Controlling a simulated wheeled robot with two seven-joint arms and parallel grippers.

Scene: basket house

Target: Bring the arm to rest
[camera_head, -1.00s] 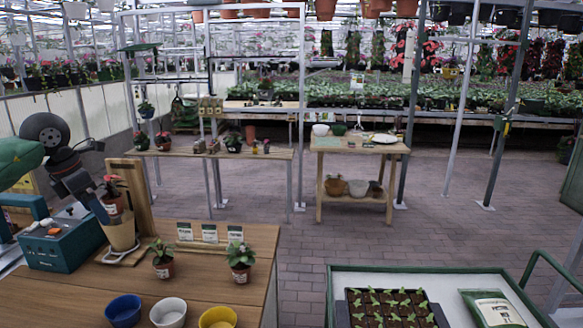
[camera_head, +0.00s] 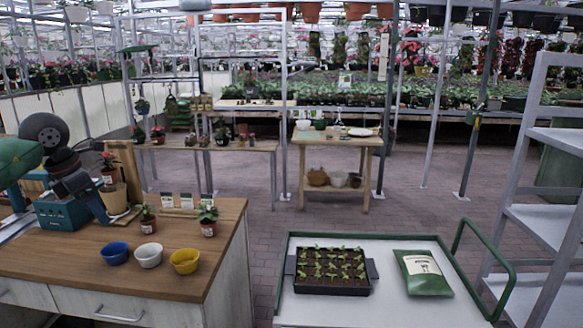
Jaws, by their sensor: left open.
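My left arm comes in from the left above the wooden workbench (camera_head: 195,245). Its dark left gripper (camera_head: 97,207) points down and to the right, in front of the teal box (camera_head: 62,215) and close beside a beige pot (camera_head: 112,197). The jaws are open, and I see nothing held between them. I cannot tell whether the fingers touch the pot. A small red-leaved plant (camera_head: 108,165) shows just above the beige pot, against a wooden upright board (camera_head: 128,165). My right gripper is not in view.
Small potted plants (camera_head: 208,227) and blue (camera_head: 115,253), white (camera_head: 149,256) and yellow (camera_head: 185,262) bowls stand on the bench. A green-edged cart (camera_head: 400,290) carries a seedling tray (camera_head: 332,285) and a green bag (camera_head: 423,280). A grey shelf rack (camera_head: 540,225) stands right. The brick floor between is open.

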